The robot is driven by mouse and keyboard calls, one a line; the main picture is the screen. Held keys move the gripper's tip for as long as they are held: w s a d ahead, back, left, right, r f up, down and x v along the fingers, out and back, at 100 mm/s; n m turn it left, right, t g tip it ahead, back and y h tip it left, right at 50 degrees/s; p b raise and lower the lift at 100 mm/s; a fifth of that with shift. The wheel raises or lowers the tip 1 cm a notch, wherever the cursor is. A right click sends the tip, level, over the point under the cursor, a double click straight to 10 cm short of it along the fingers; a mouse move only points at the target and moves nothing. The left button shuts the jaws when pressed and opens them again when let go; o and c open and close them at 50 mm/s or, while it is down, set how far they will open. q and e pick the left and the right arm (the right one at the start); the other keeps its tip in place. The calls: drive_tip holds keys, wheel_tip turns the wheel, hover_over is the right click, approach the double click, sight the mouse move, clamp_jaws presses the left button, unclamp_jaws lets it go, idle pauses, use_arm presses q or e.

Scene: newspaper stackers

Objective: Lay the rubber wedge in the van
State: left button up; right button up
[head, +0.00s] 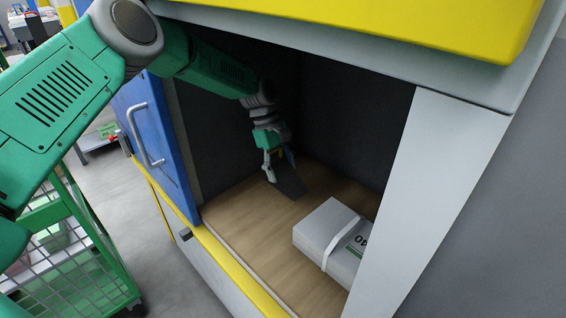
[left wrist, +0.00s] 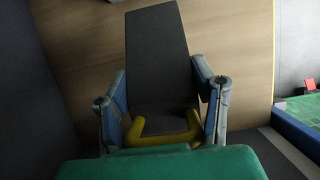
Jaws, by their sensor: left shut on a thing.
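My left gripper (head: 277,163) reaches inside the van's cargo bay, over its wooden floor (head: 245,205). It is shut on the dark rubber wedge (head: 288,184), which has a yellow handle loop. In the left wrist view, the wedge (left wrist: 158,60) extends forward from between the fingers of the gripper (left wrist: 163,105), with its yellow loop (left wrist: 165,138) at the near end. The wedge is low over or on the floor; I cannot tell whether it touches. My right gripper is in neither view.
A strapped white newspaper bundle (head: 325,232) lies on the van floor at the right. The blue door (head: 160,140) with a grey handle stands open at the left. A yellow sill edge (head: 240,272) runs along the front. A green mesh cart (head: 75,245) stands outside, lower left.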

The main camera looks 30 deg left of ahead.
use_arm(q)
drive_tip(key=shift+d+r, duration=0.15)
drive_tip(key=shift+r, duration=0.1)
drive_tip(key=shift+a, duration=0.5)
drive_tip(key=shift+a+f+p, duration=0.1)
drive_tip(key=shift+a+p, duration=0.05)
drive_tip(key=shift+p, duration=0.15)
drive_tip(key=f+b, duration=0.1)
drive_tip(key=f, duration=0.1)
drive_tip(key=f+b, duration=0.1)
drive_tip(key=f, duration=0.1)
drive_tip(key=f+b, duration=0.1)
drive_tip(key=f, duration=0.1)
drive_tip(key=shift+d+f, duration=0.2)
drive_tip(key=shift+d, duration=0.1)
drive_tip(key=shift+a+f+b, duration=0.15)
drive_tip(key=shift+f+b, duration=0.25)
drive_tip(key=shift+f, duration=0.15)
drive_tip(key=shift+a+f, duration=0.2)
drive_tip(key=shift+f, duration=0.05)
drive_tip(key=shift+d, duration=0.2)
